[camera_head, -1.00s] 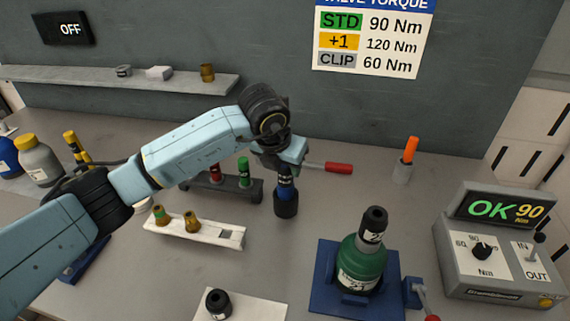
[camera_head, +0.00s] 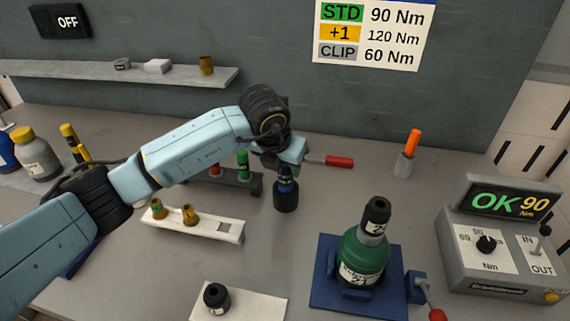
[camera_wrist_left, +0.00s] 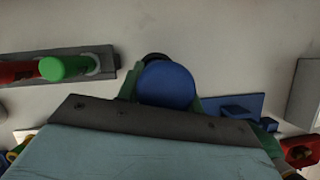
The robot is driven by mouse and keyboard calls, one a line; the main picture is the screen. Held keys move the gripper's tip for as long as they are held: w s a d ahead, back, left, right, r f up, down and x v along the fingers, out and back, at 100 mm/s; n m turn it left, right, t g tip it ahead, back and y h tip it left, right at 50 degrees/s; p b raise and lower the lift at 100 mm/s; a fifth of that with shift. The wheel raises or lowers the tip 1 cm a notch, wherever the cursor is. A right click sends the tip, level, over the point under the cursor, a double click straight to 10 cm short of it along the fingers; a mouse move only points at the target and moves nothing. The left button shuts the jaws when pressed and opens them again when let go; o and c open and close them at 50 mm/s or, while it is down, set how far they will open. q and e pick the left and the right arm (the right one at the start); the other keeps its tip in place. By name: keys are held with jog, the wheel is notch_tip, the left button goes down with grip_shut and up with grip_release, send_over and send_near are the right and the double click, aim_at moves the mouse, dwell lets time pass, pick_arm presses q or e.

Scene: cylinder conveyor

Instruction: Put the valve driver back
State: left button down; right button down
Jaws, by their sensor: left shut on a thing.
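My left gripper (camera_head: 288,166) is shut on the valve driver, which has a blue handle (camera_head: 286,187) and a wide black socket end (camera_head: 286,201). The driver hangs upright, socket down, over the table; whether it touches the table I cannot tell. In the left wrist view the blue round top (camera_wrist_left: 167,86) sits between the green fingers. A dark rack (camera_head: 225,181) holding a red driver (camera_head: 215,170) and a green driver (camera_head: 243,165) stands just left of the held driver, partly hidden by my arm. My right gripper is not in view.
A white tray (camera_head: 205,227) with brass fittings lies in front of the rack. A green bottle (camera_head: 362,258) stands in a blue clamp base (camera_head: 325,290) at the front right. A red-handled tool (camera_head: 335,161) lies behind the gripper. A control box (camera_head: 500,255) reads OK 90.

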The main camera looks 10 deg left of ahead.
pick_arm(q)
jog(key=c, duration=0.9)
grip_release()
jog(key=shift+o, duration=0.2)
jog(key=shift+f, duration=0.1)
jog(key=shift+f, duration=0.1)
jog(key=shift+r+p, duration=1.45)
jog(key=shift+r, duration=1.65)
jog(key=shift+s+f, duration=0.1)
jog(key=shift+s, duration=0.05)
